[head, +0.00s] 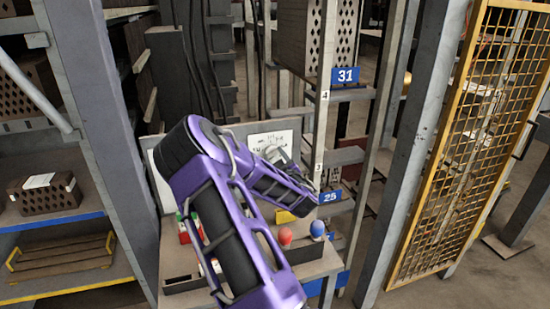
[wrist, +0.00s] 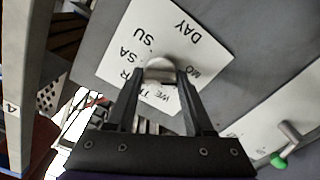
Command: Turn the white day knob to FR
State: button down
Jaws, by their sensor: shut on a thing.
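In the wrist view the white day knob (wrist: 160,69) stands out from a white card (wrist: 125,50) marked DAY. The letters SU, SA, MO and WE show on the card. Other day marks, FR among them, are partly covered by the fingers. My gripper (wrist: 161,76) is shut on the knob, with one dark finger on each side of it. I cannot tell which mark the knob points at. In the head view the card (head: 268,140) shows above my arm, which covers the knob.
A lever with a green ball (wrist: 279,161) sticks out beside a second white card (wrist: 285,112). In the head view a red ball (head: 285,236) and a blue ball (head: 317,228) stand below my arm. A steel post (head: 318,125) rises right of the panel; shelves stand at left.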

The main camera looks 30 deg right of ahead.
jog(key=shift+m+b, duration=0.3)
jog(key=shift+m, duration=0.1)
jog(key=m+b, duration=0.9)
jog(key=m, duration=0.6)
jog(key=shift+b, duration=0.4)
jog(key=m, duration=0.8)
jog(key=shift+m+p, duration=0.3)
jog(key=m+p, duration=0.1)
jog(key=m, duration=0.3)
jog(key=shift+r+p, duration=0.1)
jog(key=shift+p, duration=0.2)
jog(key=shift+a+m+p, duration=0.1)
jog(key=shift+m+p, duration=0.5)
jog(key=shift+m, duration=1.1)
